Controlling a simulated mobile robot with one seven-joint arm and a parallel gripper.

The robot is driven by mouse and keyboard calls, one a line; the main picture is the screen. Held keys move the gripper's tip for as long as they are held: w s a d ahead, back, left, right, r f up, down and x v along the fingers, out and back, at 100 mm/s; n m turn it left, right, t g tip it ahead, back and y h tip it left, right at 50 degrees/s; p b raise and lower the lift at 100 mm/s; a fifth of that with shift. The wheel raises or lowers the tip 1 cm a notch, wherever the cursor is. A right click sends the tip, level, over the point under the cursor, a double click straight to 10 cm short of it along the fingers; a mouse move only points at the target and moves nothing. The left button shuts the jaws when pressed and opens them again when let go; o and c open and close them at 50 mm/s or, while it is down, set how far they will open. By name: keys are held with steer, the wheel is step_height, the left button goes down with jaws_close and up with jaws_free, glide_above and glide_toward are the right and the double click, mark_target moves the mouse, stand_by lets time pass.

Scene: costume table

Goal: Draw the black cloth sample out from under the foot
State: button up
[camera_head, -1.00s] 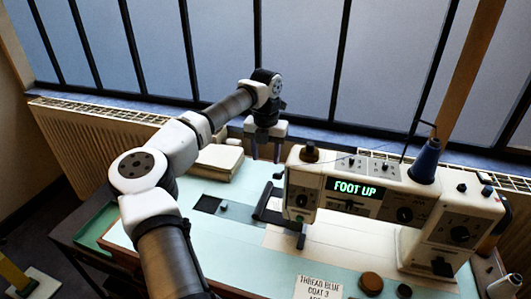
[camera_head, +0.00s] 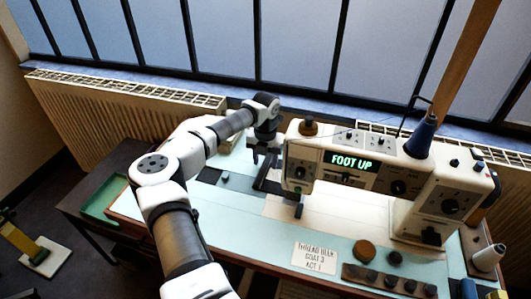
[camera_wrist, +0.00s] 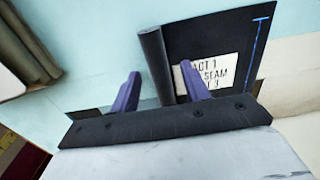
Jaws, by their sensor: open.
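The black cloth sample (camera_head: 272,187) lies on the sewing table, left of the machine's needle end. In the wrist view the black cloth (camera_wrist: 240,35) is flat, with a raised dark fold (camera_wrist: 154,62) along its left edge, a white lettered label (camera_wrist: 213,72) and a blue line. My gripper (camera_head: 265,159) is low over the cloth. In the wrist view its two purple fingers (camera_wrist: 160,72) are open, one on each side of the fold. The machine's foot (camera_head: 299,209) is beside the cloth's right side; its contact with the cloth cannot be made out. The display (camera_head: 351,162) reads FOOT UP.
The white sewing machine (camera_head: 420,190) stands close to the right of my gripper. A dark square with a small block (camera_head: 225,177) lies to the left. A lettered card (camera_head: 314,257) and brown knob (camera_head: 364,250) are in front. The pale tabletop between is clear.

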steer(key=shift+c, duration=0.3)
jaws_close()
steer(key=shift+a, duration=0.1)
